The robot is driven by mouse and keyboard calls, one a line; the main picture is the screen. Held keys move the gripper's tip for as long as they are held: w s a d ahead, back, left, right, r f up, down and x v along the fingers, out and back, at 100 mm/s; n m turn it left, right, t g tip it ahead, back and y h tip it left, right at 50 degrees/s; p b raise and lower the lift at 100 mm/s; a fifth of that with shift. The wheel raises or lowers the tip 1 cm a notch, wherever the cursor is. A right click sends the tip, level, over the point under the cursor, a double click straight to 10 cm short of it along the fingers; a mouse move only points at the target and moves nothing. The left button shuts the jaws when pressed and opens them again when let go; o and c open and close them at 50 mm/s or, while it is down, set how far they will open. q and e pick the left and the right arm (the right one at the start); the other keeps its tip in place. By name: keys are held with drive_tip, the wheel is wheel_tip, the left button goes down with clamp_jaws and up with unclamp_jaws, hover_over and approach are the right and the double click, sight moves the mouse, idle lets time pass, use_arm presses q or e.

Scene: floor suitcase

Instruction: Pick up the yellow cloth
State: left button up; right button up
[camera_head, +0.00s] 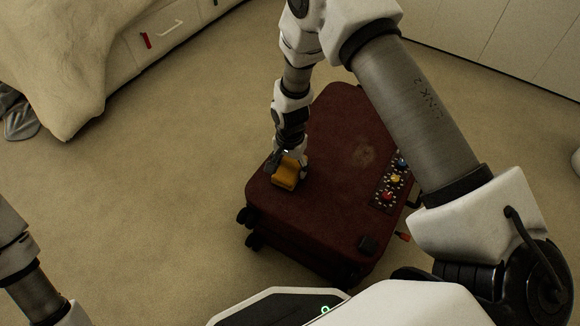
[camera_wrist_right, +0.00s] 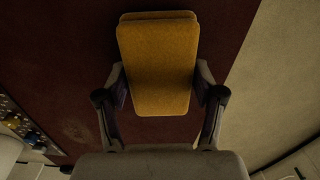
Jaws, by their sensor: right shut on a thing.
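The yellow cloth (camera_head: 287,176) is a folded, block-shaped piece at the left end of the dark red suitcase (camera_head: 322,209) lying on the floor. It also shows in the right wrist view (camera_wrist_right: 158,65), between the two fingers. My right gripper (camera_head: 287,163) reaches down from above and is shut on the cloth, one finger on each side. The right gripper also shows in the right wrist view (camera_wrist_right: 160,98). I cannot tell whether the cloth still touches the suitcase. My left arm shows at the lower left of the head view, but its gripper is out of view.
A dark panel with colored knobs (camera_head: 391,186) lies on the suitcase's right side. A bed with a beige cover (camera_head: 60,60) stands at the upper left. White cabinets (camera_head: 490,38) line the back right. Floor left of the suitcase is clear.

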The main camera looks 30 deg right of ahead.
sight(290, 166)
wheel_tip(290, 166, up, 4)
drive_tip(key=p, duration=0.2)
drive_tip(key=shift+p, duration=0.4)
drive_tip(key=s+p, duration=0.2)
drive_tip(key=s, duration=0.3)
drive_tip(key=shift+r, duration=0.15)
drive_tip(key=s+b, duration=0.1)
drive_tip(key=b, duration=0.2)
drive_tip(key=s+f+b, duration=0.1)
drive_tip(key=s+b, duration=0.1)
drive_tip(key=b, duration=0.1)
drive_tip(key=shift+s+f, duration=0.15)
drive_tip(key=s+b, duration=0.3)
drive_tip(key=s+r+b, duration=0.1)
drive_tip(key=s+b, duration=0.3)
drive_tip(key=shift+r, duration=0.2)
drive_tip(key=shift+s+r, duration=0.3)
drive_tip(key=shift+s, duration=0.05)
